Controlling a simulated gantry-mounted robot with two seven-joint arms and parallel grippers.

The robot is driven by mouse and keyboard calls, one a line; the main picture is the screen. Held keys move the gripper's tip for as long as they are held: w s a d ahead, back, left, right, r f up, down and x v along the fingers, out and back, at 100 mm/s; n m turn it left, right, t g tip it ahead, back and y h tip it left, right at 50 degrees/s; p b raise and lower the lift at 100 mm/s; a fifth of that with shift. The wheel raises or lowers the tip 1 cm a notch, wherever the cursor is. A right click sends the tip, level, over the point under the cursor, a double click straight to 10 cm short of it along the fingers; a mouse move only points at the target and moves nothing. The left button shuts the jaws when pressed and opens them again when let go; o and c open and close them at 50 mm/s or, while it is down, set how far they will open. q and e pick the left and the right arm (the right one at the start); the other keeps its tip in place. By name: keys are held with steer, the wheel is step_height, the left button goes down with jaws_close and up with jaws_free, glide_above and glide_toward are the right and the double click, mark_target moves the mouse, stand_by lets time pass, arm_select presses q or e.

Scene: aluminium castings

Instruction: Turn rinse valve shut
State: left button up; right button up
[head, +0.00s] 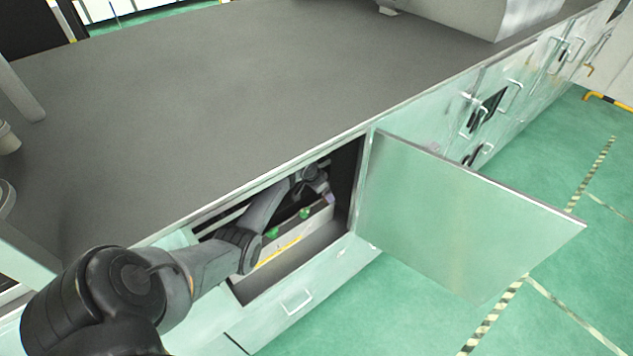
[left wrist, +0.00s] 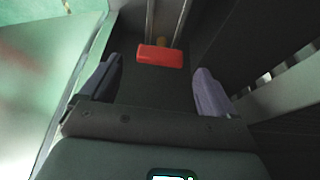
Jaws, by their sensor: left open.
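In the left wrist view a red valve handle (left wrist: 160,57) lies crosswise in front of a pipe (left wrist: 163,25). I take it for the rinse valve. My left gripper (left wrist: 155,88) is open, with one finger at each side and the red handle ahead of the gap between them. The handle appears apart from both fingers. In the head view my left arm reaches through an open cabinet front, and its gripper (head: 326,194) is inside near the right side of the opening. The red handle cannot be made out there. My right gripper is not in view.
The cabinet door (head: 460,215) stands swung open to the right. Inside are green round parts (head: 304,213) and a yellow line (head: 279,252). A grey countertop (head: 190,95) lies above. The green floor (head: 400,310) in front is clear.

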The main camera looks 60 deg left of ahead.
arm_select(q)
steer(key=p+v, duration=0.1)
steer(key=v, duration=0.6)
steer(key=shift+s+r, duration=0.2)
steer(key=shift+r, duration=0.15)
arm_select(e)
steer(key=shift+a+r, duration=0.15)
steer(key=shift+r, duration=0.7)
arm_select(q)
steer(key=shift+d+r, duration=0.1)
